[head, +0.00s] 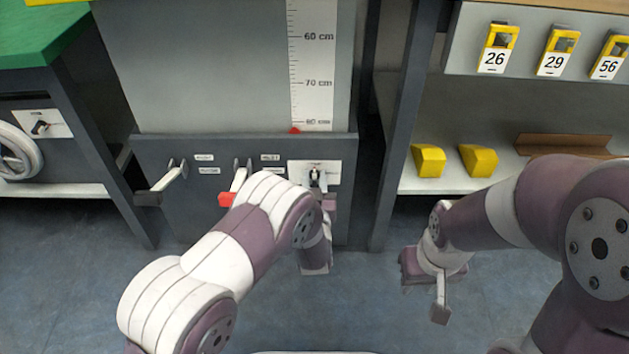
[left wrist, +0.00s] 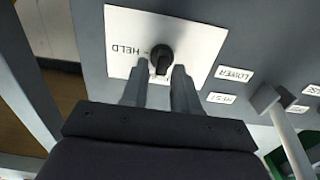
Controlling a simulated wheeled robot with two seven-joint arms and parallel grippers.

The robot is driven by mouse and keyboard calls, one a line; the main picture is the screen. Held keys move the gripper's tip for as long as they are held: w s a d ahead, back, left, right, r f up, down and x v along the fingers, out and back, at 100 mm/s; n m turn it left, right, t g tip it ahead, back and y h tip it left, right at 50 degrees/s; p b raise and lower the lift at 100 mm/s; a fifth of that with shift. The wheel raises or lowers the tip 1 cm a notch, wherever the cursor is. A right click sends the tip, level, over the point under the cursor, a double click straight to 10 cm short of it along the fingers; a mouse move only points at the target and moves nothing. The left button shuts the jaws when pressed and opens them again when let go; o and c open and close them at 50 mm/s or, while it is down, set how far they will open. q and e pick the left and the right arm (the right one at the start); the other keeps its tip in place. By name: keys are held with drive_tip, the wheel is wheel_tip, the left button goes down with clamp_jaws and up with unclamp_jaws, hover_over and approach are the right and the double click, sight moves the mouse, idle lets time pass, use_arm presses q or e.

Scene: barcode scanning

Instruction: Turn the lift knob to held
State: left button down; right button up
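The lift knob (left wrist: 161,58) is small and black, on a white plate (left wrist: 196,33) with the word HELD printed to its left in the left wrist view. Another label just below the knob is mostly hidden. My left gripper (left wrist: 161,70) is open, with one finger on each side of the knob's lower end; I cannot tell whether either touches it. In the head view the plate (head: 331,168) is on the dark panel's right end, and my left gripper (head: 317,186) is in front of it. My right gripper (head: 440,302) hangs over the floor, away from the panel; its finger gap is unclear.
A red-ended lever (head: 237,186) and a grey lever (head: 168,179) stick out of the panel (head: 210,218) left of the knob. A height scale (head: 312,60) is above. Shelves with yellow blocks (head: 429,161) stand at the right. The floor between is clear.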

use_arm(q)
drive_tip(key=m+p, duration=0.2)
drive_tip(key=shift+d+r+m+p, duration=0.15)
drive_tip(key=shift+m+p, duration=0.25)
drive_tip(key=m+p, duration=0.2)
drive_tip(key=shift+d+m, duration=0.15)
drive_tip(key=shift+m, duration=0.25)
drive_tip(key=m, duration=0.1)
drive_tip(key=m+p, duration=0.1)
drive_tip(key=shift+d+f+m, duration=0.1)
drive_tip(key=shift+f+m, duration=0.1)
drive_tip(key=shift+m, duration=0.2)
drive_tip(key=m, duration=0.1)
drive_tip(key=m+p, duration=0.1)
drive_tip(key=m, duration=0.1)
drive_tip(key=m+p, duration=0.1)
drive_tip(key=shift+s+d+f, duration=0.1)
drive_tip(key=shift+d+f, duration=0.05)
drive_tip(key=shift+f, duration=0.1)
drive_tip(key=shift+f+m+p, duration=0.2)
drive_tip(key=shift+m+p, duration=0.25)
drive_tip(key=shift+m, duration=0.95)
drive_tip(key=shift+f+m+p, duration=0.2)
drive_tip(key=shift+m+p, duration=0.2)
drive_tip(key=shift+m, duration=1)
drive_tip(key=c, duration=1.2)
unclamp_jaws()
